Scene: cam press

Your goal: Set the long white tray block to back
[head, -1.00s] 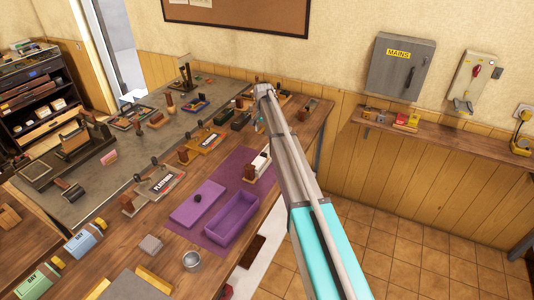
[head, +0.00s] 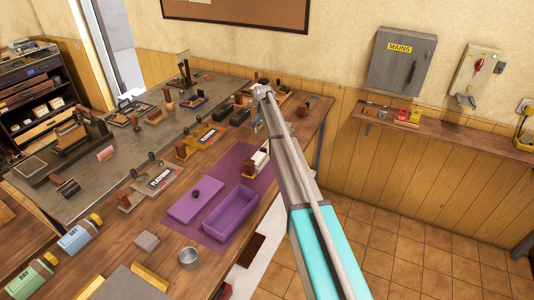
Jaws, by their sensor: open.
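A white block (head: 262,157) with dark parts, likely the long white tray block, is at the far right end of the purple mat (head: 233,163). A brown wooden piece (head: 249,168) is beside it, and my arm passes close to its right side. My gripper (head: 258,126) is at the far end of my arm, above the bench's far right part. It is small and partly hidden by the arm, and I see nothing held in it. I cannot tell its exact height above the bench.
A purple open box (head: 231,213) and its purple lid (head: 194,202) lie on the mat. Labelled PLATFORM (head: 160,178) and similar stamp pieces stand left of it. A metal cup (head: 189,258) is near the front. Several small items crowd the bench's far end.

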